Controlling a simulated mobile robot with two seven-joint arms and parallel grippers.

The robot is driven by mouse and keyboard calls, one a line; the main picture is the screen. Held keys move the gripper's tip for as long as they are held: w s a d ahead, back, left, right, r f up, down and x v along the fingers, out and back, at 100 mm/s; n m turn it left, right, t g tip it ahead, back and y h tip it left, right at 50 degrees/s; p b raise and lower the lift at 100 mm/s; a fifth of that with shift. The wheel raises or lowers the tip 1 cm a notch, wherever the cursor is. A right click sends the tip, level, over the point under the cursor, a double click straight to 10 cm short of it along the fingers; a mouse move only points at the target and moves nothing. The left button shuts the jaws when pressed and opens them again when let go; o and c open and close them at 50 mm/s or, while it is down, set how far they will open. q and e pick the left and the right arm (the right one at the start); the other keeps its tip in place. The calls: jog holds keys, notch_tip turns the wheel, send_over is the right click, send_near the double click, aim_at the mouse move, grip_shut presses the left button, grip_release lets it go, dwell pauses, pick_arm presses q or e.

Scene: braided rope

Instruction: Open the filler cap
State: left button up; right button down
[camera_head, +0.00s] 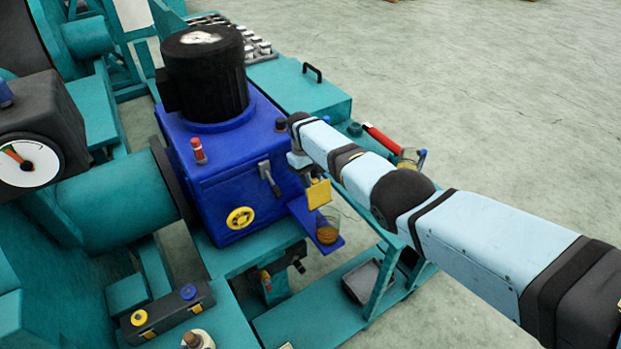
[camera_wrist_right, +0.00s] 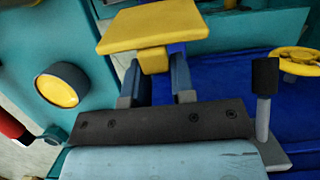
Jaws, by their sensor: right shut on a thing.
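My right gripper (camera_head: 308,178) reaches in from the right at the front of the blue gearbox housing (camera_head: 228,180). In the right wrist view its two fingers (camera_wrist_right: 155,85) are shut on the block under a flat yellow piece (camera_wrist_right: 150,27). The yellow piece (camera_head: 318,193) also shows just below the gripper in the head view. I cannot tell whether this piece is the filler cap or whether it still touches the housing. My left gripper is not in view.
A grey lever (camera_head: 268,178) and a yellow handwheel (camera_head: 240,217) are on the housing front. A glass of amber liquid (camera_head: 328,226) stands on a blue ledge below the gripper. A black motor (camera_head: 204,75) stands on top. A red-handled tool (camera_head: 381,138) lies behind my arm.

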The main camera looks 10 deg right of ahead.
aim_at(319, 185)
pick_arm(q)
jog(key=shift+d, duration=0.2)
pick_arm(e)
jog(key=shift+s+f, duration=0.3)
jog(key=shift+f, duration=0.1)
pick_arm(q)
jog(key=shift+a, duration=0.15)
pick_arm(e)
jog(key=s+r+p, duration=0.1)
jog(key=p, duration=0.2)
jog(key=s+d+r+p, duration=0.1)
jog(key=p, duration=0.2)
jog(key=shift+s+d+r+p, duration=0.15)
jog(key=shift+s+p, duration=0.3)
jog(key=shift+p, duration=0.65)
jog(key=shift+s+d, duration=0.1)
jog(key=shift+s, duration=0.15)
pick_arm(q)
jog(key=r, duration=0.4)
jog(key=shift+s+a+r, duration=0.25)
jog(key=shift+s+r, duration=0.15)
